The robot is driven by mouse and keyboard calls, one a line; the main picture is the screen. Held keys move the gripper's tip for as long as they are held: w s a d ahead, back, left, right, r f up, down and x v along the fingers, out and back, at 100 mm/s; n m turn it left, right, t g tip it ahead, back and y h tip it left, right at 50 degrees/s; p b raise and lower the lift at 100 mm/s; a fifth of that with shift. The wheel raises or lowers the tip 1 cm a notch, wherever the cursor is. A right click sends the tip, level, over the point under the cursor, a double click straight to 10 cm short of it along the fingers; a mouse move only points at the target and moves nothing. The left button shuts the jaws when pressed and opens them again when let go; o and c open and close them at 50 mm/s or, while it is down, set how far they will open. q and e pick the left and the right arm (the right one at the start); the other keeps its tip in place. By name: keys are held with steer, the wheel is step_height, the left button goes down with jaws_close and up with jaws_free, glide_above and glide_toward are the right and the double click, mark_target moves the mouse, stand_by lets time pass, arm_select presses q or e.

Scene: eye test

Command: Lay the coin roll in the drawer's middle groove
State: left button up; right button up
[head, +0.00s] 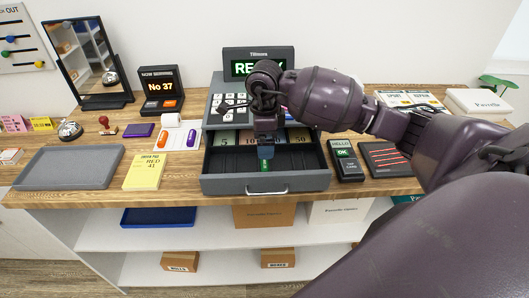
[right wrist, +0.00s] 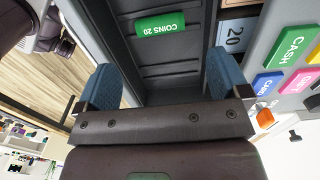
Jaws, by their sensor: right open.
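The green coin roll (right wrist: 169,24), labelled COINS 20, lies in the open drawer (head: 225,186), lengthwise along the dark ridges of its floor. In the head view the roll (head: 265,165) is near the drawer's middle, partly hidden by my gripper; I cannot tell if it is fully seated in the middle groove. My right gripper (head: 265,150) points down above the drawer. In the right wrist view the right gripper (right wrist: 160,82) has its blue fingertips wide apart with nothing between them, and the roll is apart from them. My left gripper is not in view.
The till's keypad (head: 228,104) and screen (head: 243,67) stand behind the drawer. A card reader (head: 345,163) is right of it. A yellow pad (head: 147,171) and a grey tray (head: 68,168) are left. My right arm covers much of the counter's right side.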

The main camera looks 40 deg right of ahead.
step_height(320, 180, up, 4)
steer(key=shift+r, duration=0.15)
stand_by(0.3)
stand_by(0.3)
